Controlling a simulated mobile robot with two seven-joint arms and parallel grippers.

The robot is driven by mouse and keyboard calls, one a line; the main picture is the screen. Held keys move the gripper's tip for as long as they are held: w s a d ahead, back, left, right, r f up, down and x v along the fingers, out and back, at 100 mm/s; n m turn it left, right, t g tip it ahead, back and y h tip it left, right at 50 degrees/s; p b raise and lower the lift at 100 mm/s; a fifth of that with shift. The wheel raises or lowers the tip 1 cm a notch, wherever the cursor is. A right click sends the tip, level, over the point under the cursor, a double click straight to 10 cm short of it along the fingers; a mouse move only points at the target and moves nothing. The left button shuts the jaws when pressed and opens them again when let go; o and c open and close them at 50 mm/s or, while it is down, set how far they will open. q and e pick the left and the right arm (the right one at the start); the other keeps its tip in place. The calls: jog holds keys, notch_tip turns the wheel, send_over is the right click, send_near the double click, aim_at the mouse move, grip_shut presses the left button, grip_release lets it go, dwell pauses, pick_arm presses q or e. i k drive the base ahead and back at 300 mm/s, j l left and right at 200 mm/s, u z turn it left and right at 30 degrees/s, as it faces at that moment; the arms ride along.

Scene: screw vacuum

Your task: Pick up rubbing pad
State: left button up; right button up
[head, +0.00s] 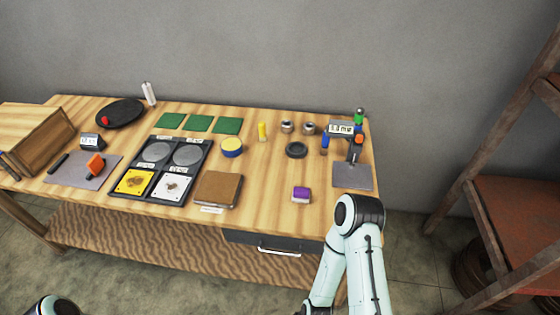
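I cannot tell for certain which item is the rubbing pad. A small purple block with a pale lower part (301,194) lies near the front edge of the table, right of centre. A flat brown square pad or stack (218,188) lies to its left, with a small label at its front. Several flat green squares (199,124) lie in a row towards the back. Parts of both my arms show at the bottom, the right one bent beside the table's front right, but neither gripper is in view.
The wooden table (262,205) has a drawer (278,243) under its front right. A black tray with several round and square pads (157,171), a yellow-and-blue tin (232,147) and a device on a grey plate (352,177) stand on it. A shelf (520,215) is at right.

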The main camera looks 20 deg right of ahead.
aim_at(300, 195)
jog(key=z, duration=1.25)
